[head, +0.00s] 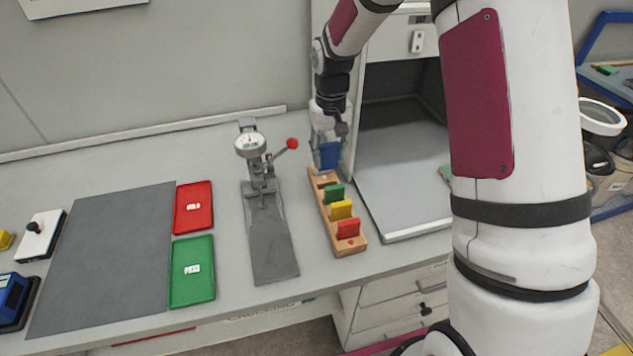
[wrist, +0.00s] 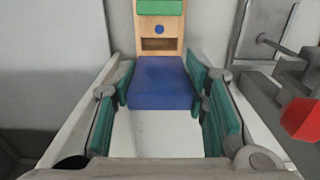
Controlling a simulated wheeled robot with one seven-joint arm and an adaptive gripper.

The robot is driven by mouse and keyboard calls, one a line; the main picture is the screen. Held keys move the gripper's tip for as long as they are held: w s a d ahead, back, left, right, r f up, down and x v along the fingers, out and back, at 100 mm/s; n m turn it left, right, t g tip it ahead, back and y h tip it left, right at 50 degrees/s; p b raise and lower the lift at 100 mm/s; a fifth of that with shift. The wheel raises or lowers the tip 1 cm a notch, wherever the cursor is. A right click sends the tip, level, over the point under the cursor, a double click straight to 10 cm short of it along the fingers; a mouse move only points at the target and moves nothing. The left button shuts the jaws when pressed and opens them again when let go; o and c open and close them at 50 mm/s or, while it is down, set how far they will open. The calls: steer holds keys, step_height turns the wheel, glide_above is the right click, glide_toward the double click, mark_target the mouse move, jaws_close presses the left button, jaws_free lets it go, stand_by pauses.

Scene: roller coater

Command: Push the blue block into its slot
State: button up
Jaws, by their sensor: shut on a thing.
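The blue block (head: 328,155) is held in my gripper (head: 327,138) at the far end of the wooden rack (head: 349,247). In the wrist view the blue block (wrist: 160,84) sits between the two green-padded fingers of my gripper (wrist: 164,95). An empty dark slot (wrist: 160,44) with a blue dot beside it shows in the rack just beyond the block. The block appears above and short of this slot in the wrist view; its exact height is unclear. Green (head: 334,192), yellow (head: 341,210) and red (head: 348,229) blocks stand in the rack's other slots.
A press gauge stand with a red-knobbed lever (head: 292,143) is close on the left of the rack. A grey cabinet (head: 400,165) stands open close on the right. Red (head: 194,208) and green (head: 192,272) trays and a dark mat (head: 105,260) lie farther left.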

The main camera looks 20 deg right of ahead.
mark_target(328, 166)
step_height(328, 166, down, 5)
steer(key=shift+r+p, duration=0.2)
steer(key=shift+p, duration=0.15)
steer(key=shift+s+f+p, duration=0.2)
steer(key=shift+f+p, duration=0.1)
steer(key=shift+f, duration=1.85)
jaws_close()
steer(key=o, duration=1.1)
jaws_free()
steer(key=shift+w+f, duration=0.1)
steer(key=shift+r, duration=0.25)
